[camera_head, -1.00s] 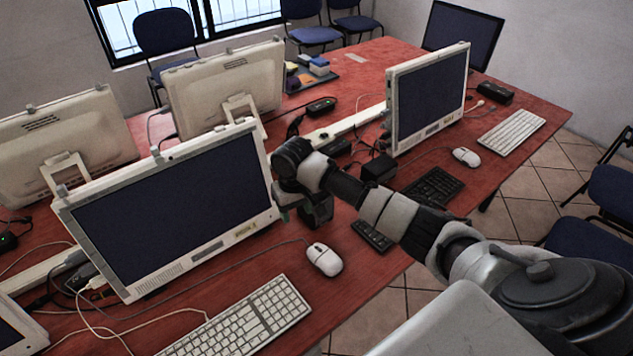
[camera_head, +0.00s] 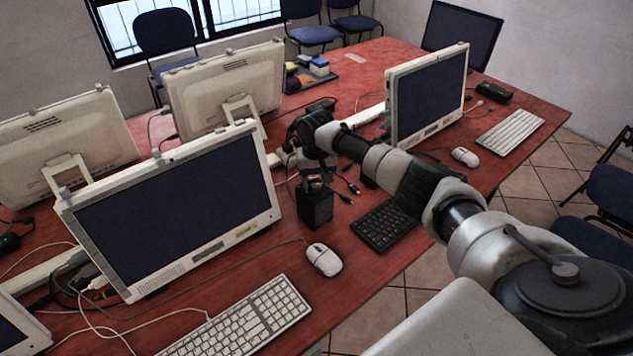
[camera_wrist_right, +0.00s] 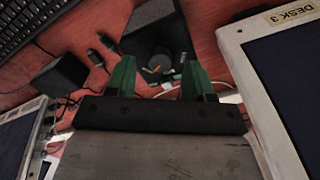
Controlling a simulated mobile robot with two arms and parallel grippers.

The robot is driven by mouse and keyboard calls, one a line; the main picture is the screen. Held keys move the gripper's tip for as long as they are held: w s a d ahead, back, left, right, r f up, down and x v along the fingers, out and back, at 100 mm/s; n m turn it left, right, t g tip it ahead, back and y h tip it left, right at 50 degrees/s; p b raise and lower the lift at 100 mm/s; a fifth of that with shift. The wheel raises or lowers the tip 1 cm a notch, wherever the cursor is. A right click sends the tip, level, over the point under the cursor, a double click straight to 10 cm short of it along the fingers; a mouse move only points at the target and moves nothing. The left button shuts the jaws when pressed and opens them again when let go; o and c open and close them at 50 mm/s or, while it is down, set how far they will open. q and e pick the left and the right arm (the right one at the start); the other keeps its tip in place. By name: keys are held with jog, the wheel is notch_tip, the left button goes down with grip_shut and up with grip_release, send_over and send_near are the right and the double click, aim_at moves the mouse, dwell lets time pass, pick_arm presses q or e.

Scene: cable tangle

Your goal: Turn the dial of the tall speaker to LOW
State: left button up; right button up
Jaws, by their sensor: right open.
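The tall speaker (camera_head: 316,207) is a black upright box on the red table, right of the near monitor. In the right wrist view its dark body (camera_wrist_right: 155,28) shows beyond the fingers, with a round grey dial (camera_wrist_right: 160,62) and a small orange mark near it. I cannot read any dial labels or the setting. My right gripper (camera_head: 316,178) is above the speaker in the head view. In the wrist view its two green fingers (camera_wrist_right: 158,76) are apart, on either side of the dial, with nothing gripped. I cannot tell if they touch it. My left gripper is out of view.
A smaller black box (camera_wrist_right: 60,75) and loose cable plugs (camera_wrist_right: 100,50) lie close by. The near monitor (camera_head: 180,215), a white mouse (camera_head: 323,259), and a black keyboard (camera_head: 383,226) surround the speaker. The table between mouse and speaker is partly clear.

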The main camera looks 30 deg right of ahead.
jog(key=shift+f, duration=0.8)
jog(key=c, duration=0.9)
jog(key=shift+c, duration=0.2)
